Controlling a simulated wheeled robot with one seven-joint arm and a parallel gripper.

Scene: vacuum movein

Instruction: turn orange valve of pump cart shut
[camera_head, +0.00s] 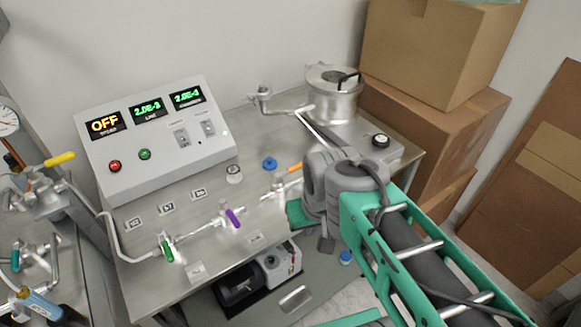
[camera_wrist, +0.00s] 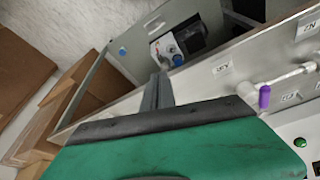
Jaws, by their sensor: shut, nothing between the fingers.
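The orange valve handle (camera_head: 295,168) shows in the head view on the cart's pipe line, just left of my wrist. It points up and right, roughly along the pipe; my wrist hides part of the surroundings. My gripper (camera_head: 298,214) is shut and empty, low beside the orange valve, partly hidden by my wrist. In the wrist view my gripper (camera_wrist: 158,92) shows its narrow grey fingers together beyond the green housing. The orange handle does not show there. I cannot tell whether the gripper touches the valve. The pump cart (camera_head: 130,215) has a steel top.
A purple valve (camera_head: 233,217) and a green valve (camera_head: 168,248) sit farther left on the same pipe. A control box (camera_head: 160,135) stands behind. A metal vessel (camera_head: 333,95) is at the back right. Cardboard boxes (camera_head: 425,120) crowd the right side.

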